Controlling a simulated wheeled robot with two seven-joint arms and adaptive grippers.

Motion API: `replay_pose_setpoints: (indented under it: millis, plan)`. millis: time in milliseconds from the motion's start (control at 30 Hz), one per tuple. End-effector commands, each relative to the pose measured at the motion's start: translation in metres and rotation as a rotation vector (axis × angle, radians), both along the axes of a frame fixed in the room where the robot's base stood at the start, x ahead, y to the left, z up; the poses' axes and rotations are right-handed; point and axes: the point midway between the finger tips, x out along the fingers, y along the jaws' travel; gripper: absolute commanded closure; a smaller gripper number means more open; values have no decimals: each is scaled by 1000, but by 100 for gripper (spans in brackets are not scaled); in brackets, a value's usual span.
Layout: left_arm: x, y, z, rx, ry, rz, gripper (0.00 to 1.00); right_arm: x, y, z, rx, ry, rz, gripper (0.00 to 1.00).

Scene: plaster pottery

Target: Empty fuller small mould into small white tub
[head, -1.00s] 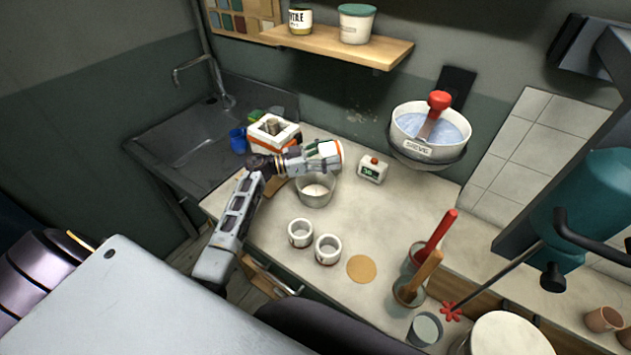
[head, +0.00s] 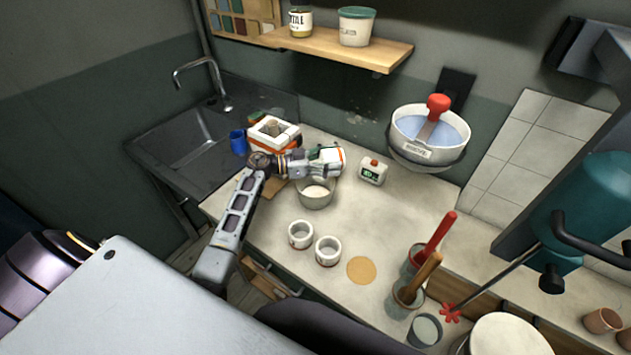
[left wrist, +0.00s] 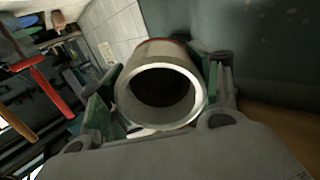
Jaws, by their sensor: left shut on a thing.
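My left gripper (head: 328,161) is over the small white tub (head: 316,198), which stands on the worktop with pale material inside. In the left wrist view, the gripper's green-padded fingers are shut on a white cylindrical small mould (left wrist: 128,110). The mould's round opening faces the wrist camera and its inside is dark, so I cannot tell what it holds. In the head view the gripper largely hides the held mould. Two other small white moulds, a left one (head: 300,241) and a right one (head: 328,258), stand upright on the worktop in front of the tub. My right gripper is not in view.
A timer (head: 373,172) stands right of the tub. A white block-like mould with orange bands (head: 268,146) and a blue cup (head: 238,141) are behind the arm, near the sink (head: 190,130). A tan disc (head: 361,270) and containers with red and wooden handles stand right.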

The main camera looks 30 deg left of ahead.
Motion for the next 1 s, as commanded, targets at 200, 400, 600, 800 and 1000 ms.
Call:
replay_pose_setpoints:
  millis: [200, 400, 600, 800, 1000]
  plan:
    - [1, -1, -5, 33, 24, 1, 72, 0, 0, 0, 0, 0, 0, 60]
    - [1, -1, -5, 32, 23, 1, 72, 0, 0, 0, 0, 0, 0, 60]
    - [1, -1, -5, 33, 24, 1, 72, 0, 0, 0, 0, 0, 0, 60]
    - [1, -1, -7, 46, 32, 0, 72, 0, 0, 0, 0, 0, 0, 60]
    - [2, -2, -12, 78, 56, 0, 72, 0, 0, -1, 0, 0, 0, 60]
